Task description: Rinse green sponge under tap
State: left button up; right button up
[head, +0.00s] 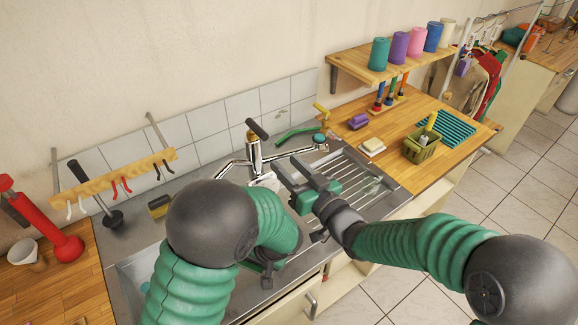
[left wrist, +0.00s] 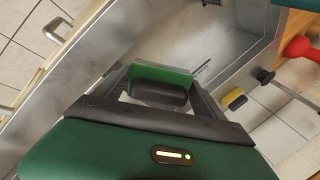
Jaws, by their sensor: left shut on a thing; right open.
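The green sponge (left wrist: 162,74), with a dark side, sits between the fingers of my left gripper (left wrist: 160,90) in the left wrist view. In the head view my left gripper (head: 266,272) is low over the sink basin (head: 138,272), largely behind my own arm; the sponge is hidden there. The tap (head: 252,150), chrome with a dark lever, stands at the back of the sink. My right gripper (head: 285,164) is open and empty, its fingers pointing at the tap, close to its base. Whether they touch it, I cannot tell.
A ribbed drainboard (head: 372,178) lies right of the tap. A yellow sponge (head: 158,206) and black plunger (head: 112,218) are on the left ledge. On the right wooden counter are a purple sponge (head: 358,121), soap (head: 373,146) and a green caddy (head: 421,150). Cups line the shelf (head: 400,68).

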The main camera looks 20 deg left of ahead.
pick_arm(q)
jog(key=s+d+r+p, duration=0.1)
jog(key=d+r+p, duration=0.1)
jog(key=d+r, duration=0.2)
jog(key=shift+s+d, duration=0.25)
jog(key=shift+d, duration=0.2)
dwell(1.0)
